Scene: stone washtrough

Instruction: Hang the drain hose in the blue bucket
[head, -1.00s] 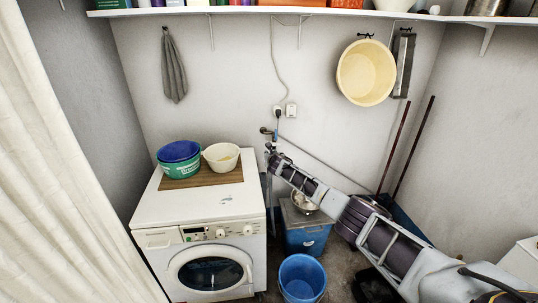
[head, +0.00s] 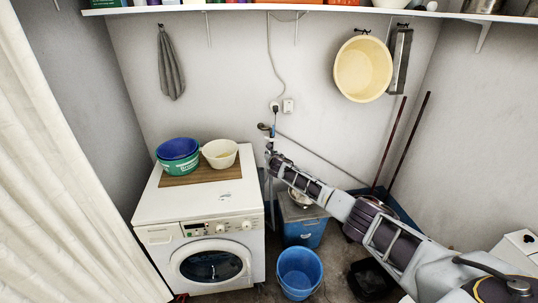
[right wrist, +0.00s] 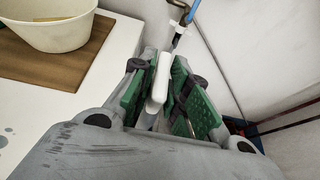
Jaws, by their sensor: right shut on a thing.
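The blue bucket (head: 299,272) stands upright on the floor, just right of the washing machine's front; its opening faces up and looks empty. My right gripper (head: 270,155) is by the machine's back right corner, near the wall tap. In the right wrist view its green-padded fingers (right wrist: 166,88) are shut on a white, tube-like piece, the drain hose (right wrist: 162,72). The rest of the hose is mostly hidden by the gripper. The held piece is well above and behind the bucket. My left gripper is out of view.
The washing machine (head: 205,250) carries a wooden board (head: 195,178) with basins (head: 178,155) and a cream bowl (head: 220,153). Two poles (head: 410,145) lean at the wall.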

